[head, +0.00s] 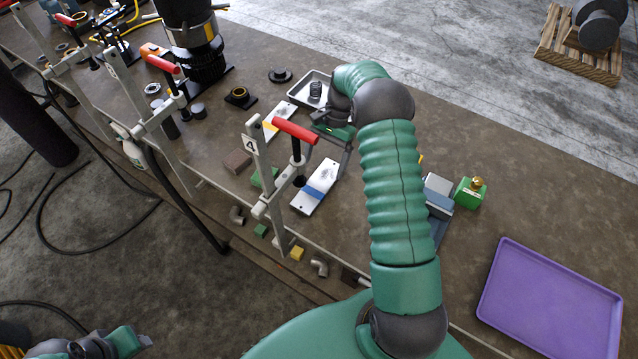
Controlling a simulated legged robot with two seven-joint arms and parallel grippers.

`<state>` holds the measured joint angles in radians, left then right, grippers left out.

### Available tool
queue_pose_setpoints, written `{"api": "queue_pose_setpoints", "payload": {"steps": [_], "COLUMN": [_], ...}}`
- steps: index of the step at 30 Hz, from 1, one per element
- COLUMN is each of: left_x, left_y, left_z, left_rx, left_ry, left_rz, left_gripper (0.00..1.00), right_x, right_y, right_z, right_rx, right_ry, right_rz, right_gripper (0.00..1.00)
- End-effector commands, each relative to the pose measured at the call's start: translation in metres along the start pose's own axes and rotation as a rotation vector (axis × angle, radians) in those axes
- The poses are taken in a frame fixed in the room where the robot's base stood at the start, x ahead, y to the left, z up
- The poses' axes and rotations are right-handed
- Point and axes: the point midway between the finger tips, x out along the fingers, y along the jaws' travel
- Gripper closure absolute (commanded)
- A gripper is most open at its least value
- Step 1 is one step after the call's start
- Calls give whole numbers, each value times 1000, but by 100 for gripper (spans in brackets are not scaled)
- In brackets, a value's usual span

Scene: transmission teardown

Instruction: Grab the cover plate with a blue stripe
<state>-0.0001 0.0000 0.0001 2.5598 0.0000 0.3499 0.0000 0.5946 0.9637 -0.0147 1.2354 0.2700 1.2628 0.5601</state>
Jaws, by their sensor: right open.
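The cover plate with a blue stripe (319,188) is a pale flat plate lying on the bench, right of the clamp marked 4. A dark spindle tip of that clamp overlaps its left edge in the picture; I cannot tell if they touch. My right gripper (340,152) is open, just beyond and above the plate's upper right end, with a grey finger pointing down. I see nothing held in it.
The clamp (258,165) with a red handle (296,132) stands close beside the plate. A plate with a yellow stripe (279,122) lies farther back. The bench's right side is mostly clear.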

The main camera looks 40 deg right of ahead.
Motion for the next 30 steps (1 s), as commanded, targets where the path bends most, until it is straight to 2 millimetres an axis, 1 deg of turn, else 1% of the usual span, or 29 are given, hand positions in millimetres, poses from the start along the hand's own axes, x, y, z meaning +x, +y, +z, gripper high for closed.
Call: {"api": "queue_pose_setpoints", "payload": {"steps": [4, 6, 9, 12, 17, 30], "left_x": [-14, -22, -24, -24, -23, -23], "left_y": [0, 0, 0, 0, 0, 0], "left_z": [-3, -5, -6, -6, -5, -5], "left_rx": [0, 0, 0, 0, 0, 0], "left_ry": [0, 0, 0, 0, 0, 0], "left_rz": [0, 0, 0, 0, 0, 0], "left_gripper": [58, 58, 58, 58, 58, 58], "right_x": [17, 30, 48, 55, 55, 55], "right_y": [3, 6, 5, 5, 6, 5], "right_z": [6, 8, 5, 4, 3, 4], "right_rx": [0, 1, 1, 0, 0, 0], "right_ry": [-4, -5, -2, -1, 0, 0], "right_rz": [4, 5, 3, 1, 0, 0], "right_gripper": [11, 11, 11, 11, 11, 68]}}
